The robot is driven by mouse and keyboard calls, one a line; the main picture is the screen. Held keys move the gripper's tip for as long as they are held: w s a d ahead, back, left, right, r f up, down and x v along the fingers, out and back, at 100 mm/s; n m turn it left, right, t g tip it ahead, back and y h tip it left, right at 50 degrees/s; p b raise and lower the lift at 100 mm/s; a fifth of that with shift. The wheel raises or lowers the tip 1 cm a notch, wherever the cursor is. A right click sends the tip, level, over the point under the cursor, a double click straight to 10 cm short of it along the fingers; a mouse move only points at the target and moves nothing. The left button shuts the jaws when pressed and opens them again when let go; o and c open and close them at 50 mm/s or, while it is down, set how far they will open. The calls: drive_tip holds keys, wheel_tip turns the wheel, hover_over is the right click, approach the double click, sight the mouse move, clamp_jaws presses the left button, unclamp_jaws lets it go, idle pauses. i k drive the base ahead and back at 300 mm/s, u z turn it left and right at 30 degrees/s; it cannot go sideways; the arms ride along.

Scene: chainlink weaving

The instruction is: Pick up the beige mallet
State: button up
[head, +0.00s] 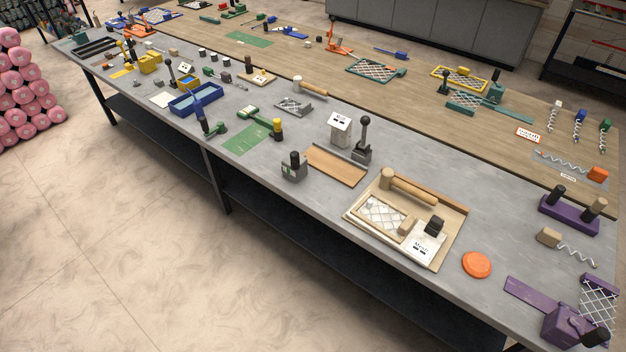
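A beige mallet (412,190) lies along the back of a beige tray (458,233) on the right half of the grey table. Its thick round head is at the left and its handle points right. The tray also holds a piece of wire mesh (381,216), a small beige block and a white card (424,247) with a dark knob beside it. A smaller light-wood, handle-shaped tool (311,88) lies further back near the table's middle; I cannot tell if it is a mallet. My gripper is not in view.
The grey table (500,210) is long and crowded. Near the tray are a brown board (336,165), a black-handled lever (363,140), an orange disc (476,264) and purple tools (563,325). Open floor (130,240) lies in front. Pink rolls (25,85) are stacked at the left.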

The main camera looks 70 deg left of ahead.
sight(389, 179)
drive_tip(key=u, duration=3.35)
drive_tip(key=i, duration=1.5)
